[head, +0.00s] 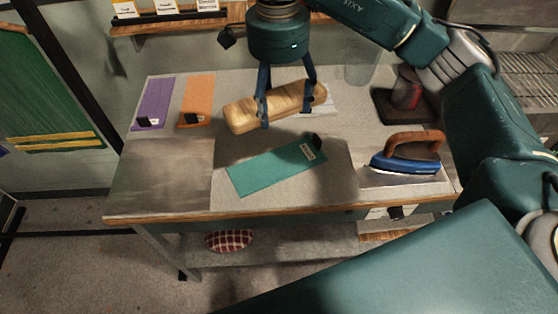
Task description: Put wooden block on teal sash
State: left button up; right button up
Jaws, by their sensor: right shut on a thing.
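The wooden block (243,114) is a long light-brown piece with rounded ends, in the head view. My right gripper (289,114) is shut on it, one finger on each side near its middle. The block appears just behind the teal sash in the picture; I cannot tell how far above the table it is. The teal sash (268,171) lies flat and slanted on the table, with a small dark clip and pale label at its right end. Nothing lies on its middle. My left gripper is not in view.
A purple sash (157,99) and an orange sash (199,91) lie at the back left of the table (165,175). A blue iron (405,163) with a brown handle stands right of the teal sash.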

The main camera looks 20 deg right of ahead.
jog(key=p, duration=0.3)
send_over(280, 168)
notch_tip(280, 168, down, 14)
jog(key=shift+f, duration=0.25)
notch_tip(280, 168, down, 5)
jog(key=shift+p, duration=0.8)
jog(key=shift+w, duration=0.1)
jog(key=shift+f+b, duration=0.2)
jog(key=shift+b, duration=0.15)
jog(key=o, duration=1.5)
jog(key=shift+o, duration=0.2)
jog(key=shift+r, duration=0.1)
